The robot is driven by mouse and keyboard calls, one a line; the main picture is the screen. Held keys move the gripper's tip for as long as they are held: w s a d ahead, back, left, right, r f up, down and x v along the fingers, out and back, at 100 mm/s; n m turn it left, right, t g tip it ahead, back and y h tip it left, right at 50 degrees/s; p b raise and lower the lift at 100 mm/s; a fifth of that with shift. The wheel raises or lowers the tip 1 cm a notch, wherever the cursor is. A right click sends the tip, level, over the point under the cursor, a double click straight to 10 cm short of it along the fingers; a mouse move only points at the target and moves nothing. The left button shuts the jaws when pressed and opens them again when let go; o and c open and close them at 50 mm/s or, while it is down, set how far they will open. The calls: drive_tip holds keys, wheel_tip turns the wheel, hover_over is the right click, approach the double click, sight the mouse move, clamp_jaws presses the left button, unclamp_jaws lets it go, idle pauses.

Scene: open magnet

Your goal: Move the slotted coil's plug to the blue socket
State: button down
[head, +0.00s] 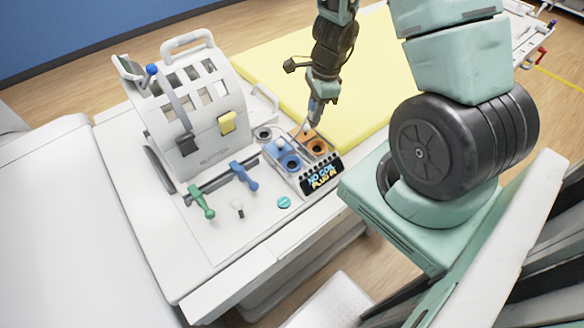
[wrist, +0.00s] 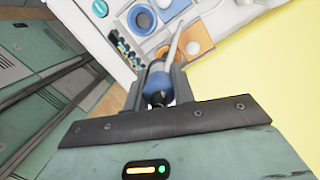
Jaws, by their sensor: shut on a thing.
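The slotted coil (head: 192,112) is a white arched shell with square slots, standing on the white table. My gripper (head: 314,112) is above the socket panel, pointing down; in the wrist view its fingers (wrist: 160,88) are shut on a blue plug (wrist: 158,78) with a dark end. A pale stem or cable runs from the plug toward the panel. The blue socket (head: 290,163) is at the panel's left, and it also shows in the wrist view (wrist: 141,19). The orange socket (head: 318,147) is to its right (wrist: 198,38). The plug is apart from the blue socket.
A display (head: 321,178) on the panel's front reads "NO COIL PLUG IN". A green handle (head: 201,201), a blue handle (head: 244,177) and a teal disc (head: 284,202) are in front of the coil. A yellow mat (head: 275,75) lies behind the panel.

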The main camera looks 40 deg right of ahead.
drive_tip(key=a, duration=0.7)
drive_tip(key=shift+w+a+b, duration=0.2)
drive_tip(key=shift+a+b, duration=0.1)
drive_tip(key=shift+b, duration=0.05)
wheel_tip(320, 180, down, 10)
drive_tip(key=b, duration=0.9)
drive_tip(key=shift+b, duration=0.35)
drive_tip(key=shift+f+b, duration=1.7)
drive_tip(key=shift+b, duration=0.05)
idle(0.3)
drive_tip(key=c, duration=1.1)
unclamp_jaws()
drive_tip(key=shift+w+r, duration=0.1)
drive_tip(key=shift+r, duration=0.05)
